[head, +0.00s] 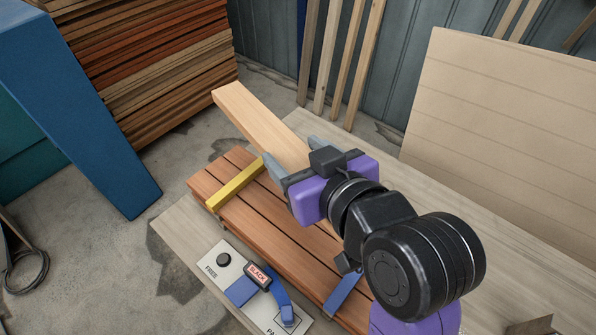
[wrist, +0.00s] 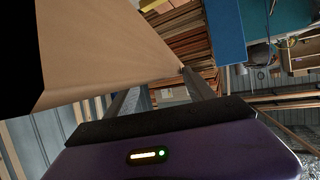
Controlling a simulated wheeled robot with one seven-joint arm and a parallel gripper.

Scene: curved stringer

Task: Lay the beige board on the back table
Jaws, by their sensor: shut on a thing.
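The beige board (head: 262,122) is a long, pale plank in the head view, running from upper left down under my gripper (head: 290,154). My gripper is shut on it, one finger on each side. Its near end is hidden behind the gripper and arm. In the wrist view, a broad beige face of the board (wrist: 105,50) fills the upper left, beyond the fingers of my gripper (wrist: 155,84). A grey-brown wooden tabletop (head: 450,235) lies below and behind the board; I cannot tell whether it is the back table.
Reddish slats (head: 240,190) lie beneath, crossed by a yellow bar (head: 235,184) and a blue strap (head: 343,290). A blue post (head: 85,110) and stacked timber (head: 150,60) are left; a large pale sheet (head: 500,130) leans right.

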